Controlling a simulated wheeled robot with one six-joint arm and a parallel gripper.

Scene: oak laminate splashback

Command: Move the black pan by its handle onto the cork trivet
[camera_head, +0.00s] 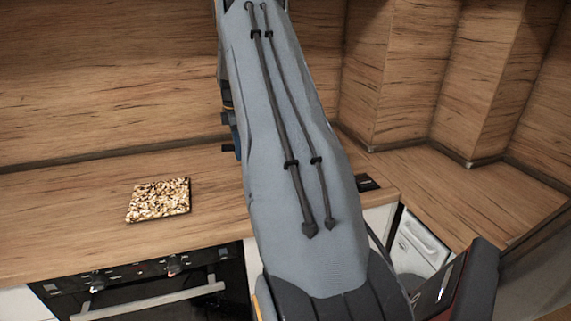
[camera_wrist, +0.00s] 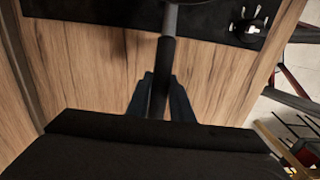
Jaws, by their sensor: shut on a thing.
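The cork trivet (camera_head: 158,200), a speckled brown square, lies flat on the wooden counter left of my arm in the head view. In the wrist view, my gripper (camera_wrist: 161,82) is shut on the dark handle (camera_wrist: 165,60) of the black pan, one blue-grey finger on each side. Only a small edge of the pan body (camera_wrist: 188,3) shows at the top of that view. In the head view my arm hides the pan, and I cannot make out the fingertips there. Whether the pan touches the surface below, I cannot tell.
A dark flat surface (camera_wrist: 95,14) lies on the counter near the pan, with a pale-and-black fitting (camera_wrist: 250,24) at its right. The oven front (camera_head: 150,285) is below the trivet. The counter (camera_head: 70,215) around the trivet is clear; a wooden splashback (camera_head: 110,90) stands behind.

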